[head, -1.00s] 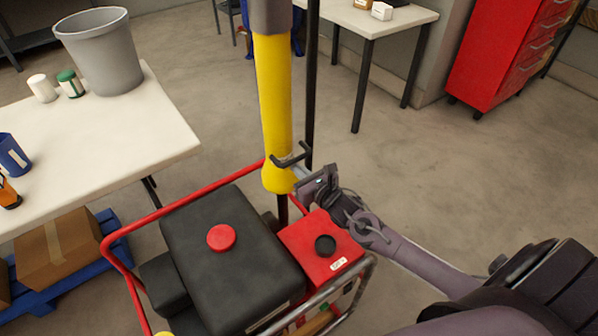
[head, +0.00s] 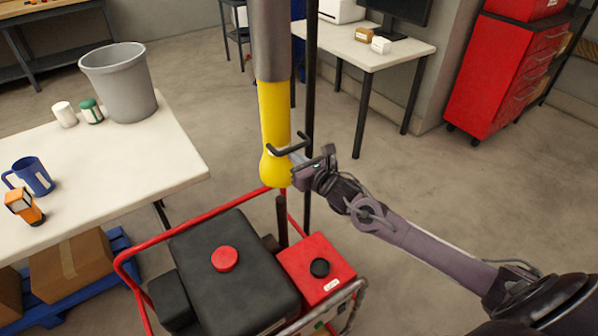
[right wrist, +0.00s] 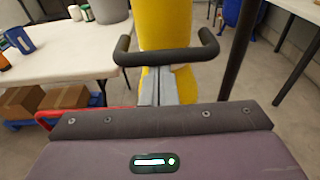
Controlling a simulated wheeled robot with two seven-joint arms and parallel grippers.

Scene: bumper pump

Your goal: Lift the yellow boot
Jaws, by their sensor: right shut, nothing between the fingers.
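The yellow boot (head: 274,120) is a tall yellow sleeve hanging below a grey pipe (head: 271,40), with a wider rounded lower end. A black U-shaped handle (head: 290,148) juts from its lower part; the handle also shows large in the right wrist view (right wrist: 165,57). My right gripper (head: 299,163) is shut and empty. Its grey fingertips (right wrist: 160,75) are at the underside of the handle, close to the boot; exact contact is hard to tell. The boot's lower end is above a dark upright rod (head: 282,222). My left gripper is not in view.
A black and red machine with a red tube frame (head: 160,232) stands below the boot. A white table (head: 120,165) with a bin (head: 120,85) and mug (head: 33,177) is at left. A thin black pole (head: 310,100) stands just behind the boot.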

